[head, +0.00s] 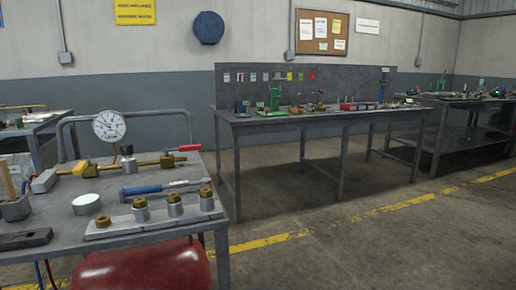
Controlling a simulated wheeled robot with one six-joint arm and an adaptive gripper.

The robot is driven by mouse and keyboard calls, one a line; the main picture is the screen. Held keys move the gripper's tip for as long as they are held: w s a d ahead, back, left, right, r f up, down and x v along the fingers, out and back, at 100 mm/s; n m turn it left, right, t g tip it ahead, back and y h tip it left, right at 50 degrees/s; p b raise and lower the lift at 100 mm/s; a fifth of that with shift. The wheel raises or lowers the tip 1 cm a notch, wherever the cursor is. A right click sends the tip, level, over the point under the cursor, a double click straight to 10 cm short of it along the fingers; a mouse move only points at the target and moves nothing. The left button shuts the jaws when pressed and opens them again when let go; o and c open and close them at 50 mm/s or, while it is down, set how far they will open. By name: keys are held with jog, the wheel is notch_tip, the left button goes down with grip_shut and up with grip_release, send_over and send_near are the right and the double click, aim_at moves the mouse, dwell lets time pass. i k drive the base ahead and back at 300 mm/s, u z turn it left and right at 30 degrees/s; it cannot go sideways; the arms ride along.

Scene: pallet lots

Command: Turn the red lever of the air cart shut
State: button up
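The air cart's grey top (60,222) fills the lower left of the head view. A brass pipe (147,162) with fittings runs across it from left to right. The red lever (189,148) sits above the valve at the pipe's right end and points right, seemingly roughly along the pipe. A round white dial gauge (109,126) stands upright on the pipe, left of the lever. A red tank (145,268) lies under the top. My gripper is not in view.
A blue-handled tool (142,189) and a metal block with several brass-topped cylinders (157,223) lie in front of the pipe. A bent grey rail (172,112) rises behind. Workbenches (330,115) stand beyond; the floor (330,245) to the right is clear.

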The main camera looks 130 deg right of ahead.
aim_at(198, 147)
jog(key=z, duration=4.05)
jog(key=k, duration=1)
jog(key=z, duration=1.3)
jog(key=i, duration=1.55)
jog(key=u, duration=0.9)
jog(key=i, duration=0.45)
jog(key=u, duration=0.35)
